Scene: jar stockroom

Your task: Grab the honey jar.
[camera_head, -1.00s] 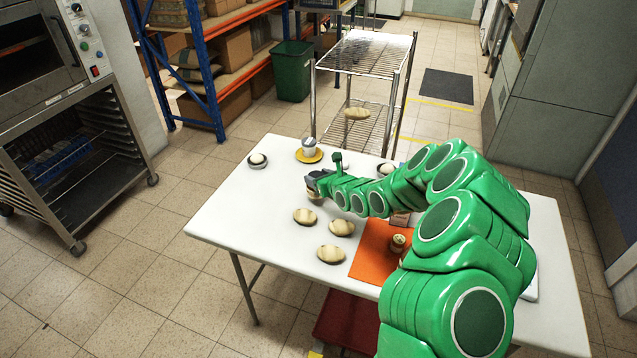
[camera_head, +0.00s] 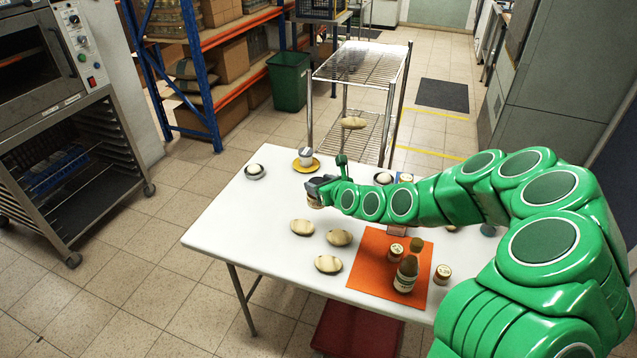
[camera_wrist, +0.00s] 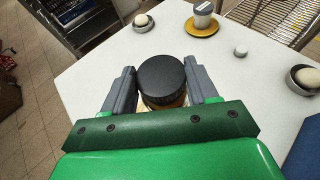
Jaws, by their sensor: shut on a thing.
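My gripper (camera_head: 318,190) is over the far left half of the white table. In the wrist view, my gripper (camera_wrist: 157,88) has its grey fingers on both sides of a jar with a ribbed black lid (camera_wrist: 161,76). A sliver of amber shows under the lid, which fits the honey jar; its label is hidden. In the head view, the jar (camera_head: 314,201) is mostly hidden under the gripper. I cannot tell whether it touches the table.
A yellow saucer with a cup (camera_head: 306,160) and a bowl with an egg-like thing (camera_head: 255,171) stand beyond the gripper. The table's left front is clear.

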